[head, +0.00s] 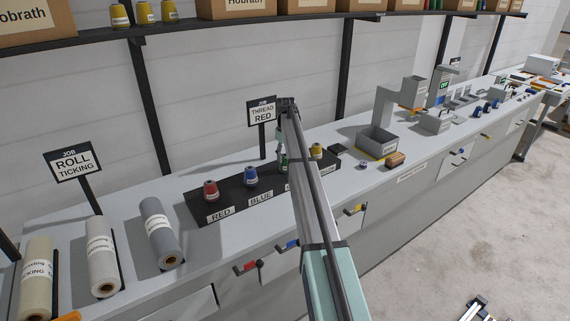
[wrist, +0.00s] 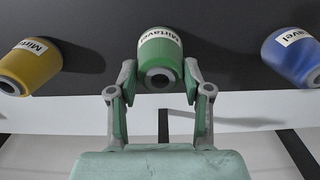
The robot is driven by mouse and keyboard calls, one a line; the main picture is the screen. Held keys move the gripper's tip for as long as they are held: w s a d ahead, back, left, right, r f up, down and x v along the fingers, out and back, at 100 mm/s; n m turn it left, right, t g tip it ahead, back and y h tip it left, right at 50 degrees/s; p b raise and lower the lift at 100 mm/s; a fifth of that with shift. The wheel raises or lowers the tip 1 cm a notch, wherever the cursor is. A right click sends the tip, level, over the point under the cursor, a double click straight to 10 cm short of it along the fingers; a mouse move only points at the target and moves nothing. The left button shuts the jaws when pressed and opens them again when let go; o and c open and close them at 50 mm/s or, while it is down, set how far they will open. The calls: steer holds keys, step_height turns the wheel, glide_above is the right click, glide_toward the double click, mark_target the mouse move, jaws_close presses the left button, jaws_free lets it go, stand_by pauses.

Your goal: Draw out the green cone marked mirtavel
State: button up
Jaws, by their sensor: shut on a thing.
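The green cone (wrist: 160,52), with a white label reading Mirtavel, stands between the fingertips of my gripper (wrist: 160,82) in the wrist view. The fingers are shut on its two sides. In the head view my arm reaches down to the black thread rack (head: 232,208), and my gripper (head: 283,158) is partly hidden behind the arm. The green cone cannot be made out clearly there. Whether its base touches the rack cannot be told.
A blue cone (head: 251,177) and a red cone (head: 210,190) stand left of my gripper, a yellow cone (head: 316,151) right of it. A sign reading THREAD RED (head: 262,113) rises behind. Rolls (head: 160,232) lie left; a grey bin (head: 377,141) stands right.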

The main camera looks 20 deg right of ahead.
steer(key=shift+r, duration=0.15)
steer(key=shift+r+p, duration=1.1)
steer(key=shift+r, duration=1.65)
